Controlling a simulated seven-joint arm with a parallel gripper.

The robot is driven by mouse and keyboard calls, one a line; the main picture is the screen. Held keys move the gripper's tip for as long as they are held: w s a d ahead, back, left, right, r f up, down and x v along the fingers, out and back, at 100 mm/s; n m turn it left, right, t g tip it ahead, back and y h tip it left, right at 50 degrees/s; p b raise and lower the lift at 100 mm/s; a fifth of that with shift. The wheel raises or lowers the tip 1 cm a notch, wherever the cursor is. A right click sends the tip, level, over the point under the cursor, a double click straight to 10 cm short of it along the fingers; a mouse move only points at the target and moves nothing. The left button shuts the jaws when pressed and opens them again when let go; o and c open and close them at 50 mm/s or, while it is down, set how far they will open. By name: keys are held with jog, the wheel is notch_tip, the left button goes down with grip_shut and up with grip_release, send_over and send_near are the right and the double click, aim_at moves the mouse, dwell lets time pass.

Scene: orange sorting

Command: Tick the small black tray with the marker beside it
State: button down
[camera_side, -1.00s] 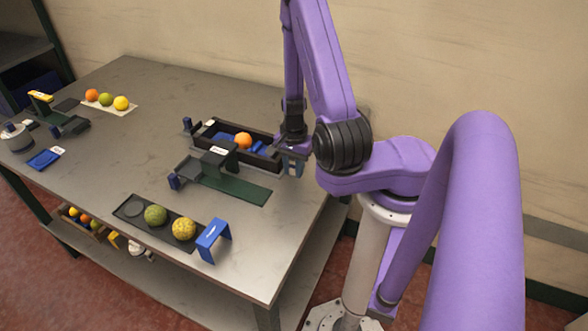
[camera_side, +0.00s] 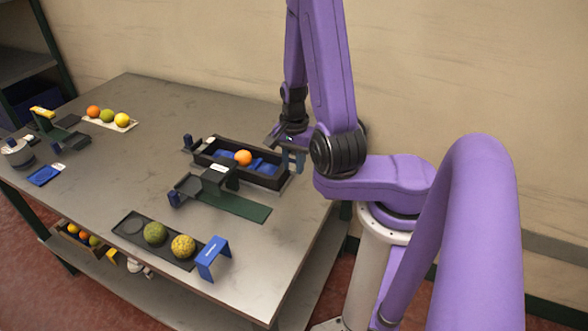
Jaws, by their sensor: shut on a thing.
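My gripper (camera_side: 291,165) is at the right end of a black tray with blue compartments (camera_side: 211,158), pointing down. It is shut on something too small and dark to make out. I cannot tell whether it touches the tray's end. An orange (camera_side: 243,158) lies in this tray. A second, low black tray (camera_side: 131,242) lies nearer the front edge, with a green fruit (camera_side: 155,233) and a bumpy yellow fruit (camera_side: 182,246) in it and an empty round hollow at its left. I cannot pick out a marker for certain beside either tray.
A dark green stand (camera_side: 235,206) stands between the two trays. A blue bracket (camera_side: 213,254) stands at the front tray's right end. A pale strip with three fruits (camera_side: 107,119) lies at the back left. The table's middle left is clear.

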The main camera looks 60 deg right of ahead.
jog(key=shift+w+d+r, duration=0.1)
jog(key=shift+w+r, duration=0.05)
jog(key=shift+r, duration=0.25)
jog(key=w+d+n, duration=0.1)
jog(key=w+d, duration=0.3)
jog(key=w, duration=0.4)
jog(key=w+d+n, duration=0.2)
jog(key=w+d, duration=0.1)
jog(key=w, duration=0.6)
notch_tip(320, 180, up, 2)
jog(key=n, duration=0.3)
send_over(210, 141)
jog(key=shift+w+a+f, duration=0.1)
jog(key=shift+f, duration=2.8)
jog(key=shift+f, duration=0.6)
jog(key=shift+d, duration=0.9)
jog(key=shift+a+r, duration=0.15)
jog(key=shift+a, duration=0.55)
